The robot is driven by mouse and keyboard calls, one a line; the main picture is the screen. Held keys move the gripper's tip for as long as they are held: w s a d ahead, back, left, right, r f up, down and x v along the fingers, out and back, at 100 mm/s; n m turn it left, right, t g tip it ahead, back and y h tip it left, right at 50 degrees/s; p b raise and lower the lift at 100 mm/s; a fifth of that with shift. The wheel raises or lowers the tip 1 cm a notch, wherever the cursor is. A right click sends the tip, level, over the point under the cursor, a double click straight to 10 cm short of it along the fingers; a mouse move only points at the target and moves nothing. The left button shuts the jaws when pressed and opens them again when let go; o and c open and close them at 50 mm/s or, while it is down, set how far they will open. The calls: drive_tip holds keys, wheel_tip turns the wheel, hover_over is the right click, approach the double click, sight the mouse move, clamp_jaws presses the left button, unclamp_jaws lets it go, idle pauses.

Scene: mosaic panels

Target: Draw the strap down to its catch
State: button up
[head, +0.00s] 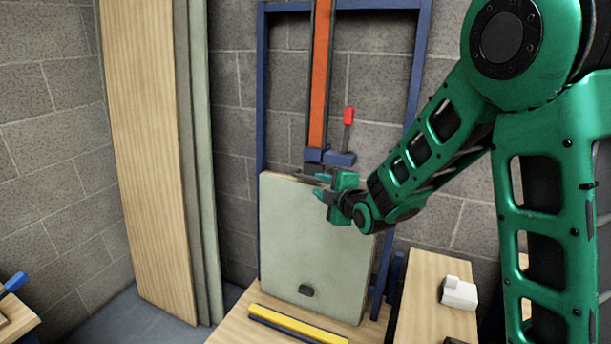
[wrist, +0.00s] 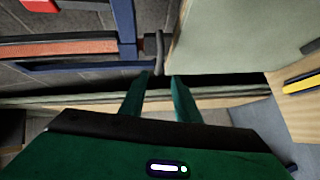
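The orange strap (head: 319,75) hangs down inside the blue frame and ends in a blue piece (head: 314,156) just above the pale green panel (head: 300,235). In the wrist view the strap (wrist: 65,47) runs in from the left, and a grey loop (wrist: 159,48) stands at its end, beside the panel's edge. My gripper (head: 322,186) is at the panel's top edge. In the wrist view its two fingers (wrist: 160,75) are apart, with the loop just beyond and between the tips. A small dark block (head: 306,290) low on the panel may be the catch.
A red-handled clamp (head: 348,118) stands right of the strap's end, close to my gripper. The blue frame (head: 262,100) surrounds the panel. A yellow bar (head: 296,324) lies in front of the panel, and a white block (head: 459,293) lies at right. Tall boards (head: 150,150) lean at left.

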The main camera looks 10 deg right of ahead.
sight(308, 178)
drive_tip(key=x, duration=1.1)
clamp_jaws()
